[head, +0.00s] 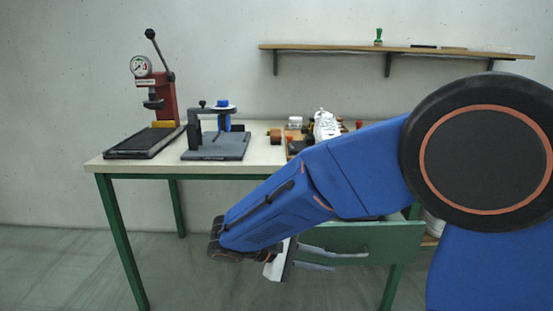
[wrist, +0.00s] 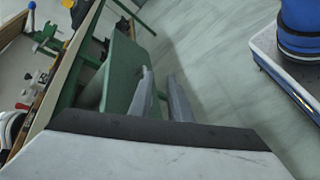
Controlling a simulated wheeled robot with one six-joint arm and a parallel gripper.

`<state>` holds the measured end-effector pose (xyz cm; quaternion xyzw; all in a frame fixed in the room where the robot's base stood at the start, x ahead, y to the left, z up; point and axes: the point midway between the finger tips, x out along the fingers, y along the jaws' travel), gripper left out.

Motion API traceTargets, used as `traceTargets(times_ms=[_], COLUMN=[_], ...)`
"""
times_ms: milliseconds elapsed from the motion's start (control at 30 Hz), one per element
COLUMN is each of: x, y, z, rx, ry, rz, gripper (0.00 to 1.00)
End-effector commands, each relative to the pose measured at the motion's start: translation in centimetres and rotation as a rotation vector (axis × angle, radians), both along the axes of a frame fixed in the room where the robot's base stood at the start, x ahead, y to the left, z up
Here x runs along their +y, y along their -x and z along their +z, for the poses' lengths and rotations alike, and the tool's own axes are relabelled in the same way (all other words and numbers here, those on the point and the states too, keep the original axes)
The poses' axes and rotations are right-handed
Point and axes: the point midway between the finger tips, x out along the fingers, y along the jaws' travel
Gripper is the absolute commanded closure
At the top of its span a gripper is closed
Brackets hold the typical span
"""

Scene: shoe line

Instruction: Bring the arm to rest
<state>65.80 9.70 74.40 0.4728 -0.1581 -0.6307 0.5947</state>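My blue arm reaches down and to the left across the right half of the head view. My gripper (head: 345,261) hangs in front of the table, below the top's front edge. Its two grey fingers point right, apart, with nothing seen between them. In the wrist view the gripper (wrist: 160,74) also shows two separate fingers with an empty gap, and a green panel is behind them.
The table (head: 130,166) has green legs and a green panel (head: 350,238) beside my gripper. On it stand a red press (head: 167,98), a grey-based stand (head: 215,148) and a white shoe (head: 326,126). A shelf (head: 340,47) hangs above. Floor at left is clear.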

Motion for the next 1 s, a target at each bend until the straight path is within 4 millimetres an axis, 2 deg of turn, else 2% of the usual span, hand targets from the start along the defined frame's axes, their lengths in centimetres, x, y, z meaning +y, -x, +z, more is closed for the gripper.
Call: traceTargets(times_ms=[33, 100, 400, 700, 1000], x=[-1.8, -3.7, -10.2, -14.0, -15.9], y=[0.5, 1.2, 5.2, 9.4, 13.1], z=[0.3, 0.4, 0.5, 0.4, 0.5], rx=[0.005, 0.016, 0.013, -0.062, -0.214], ry=[-0.049, -0.114, -0.403, -0.686, -0.949], rz=[-0.034, -0.073, -0.217, -0.324, -0.395], gripper=[0.83, 0.83, 0.83, 0.83, 0.83])
